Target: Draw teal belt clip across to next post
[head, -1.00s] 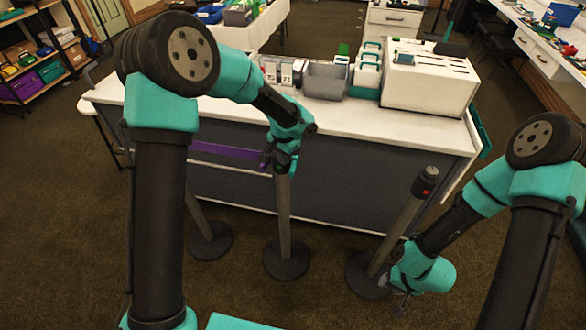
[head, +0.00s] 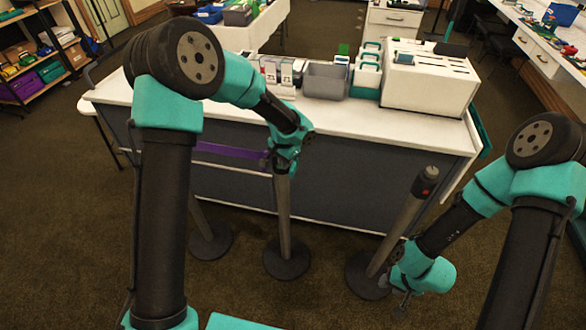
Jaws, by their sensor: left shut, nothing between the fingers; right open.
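A purple belt (head: 230,151) runs from behind my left arm to the top of the middle post (head: 284,220); I see no teal belt. The belt's clip end is hidden by or merged with my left gripper (head: 281,166), which is shut with nothing held, right at that post's top. The left post (head: 200,218) shows only in its lower part, as my arm covers its top. The right post (head: 403,232) stands tilted in the picture, with a dark head and a red spot, and no belt on it. My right gripper (head: 403,298) is open and low beside its base.
A white-topped counter (head: 350,120) stands just behind the posts. On it are a grey bin (head: 325,80), teal-and-white cases (head: 367,70) and a white slotted box (head: 430,82). The floor between the middle and right posts is clear.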

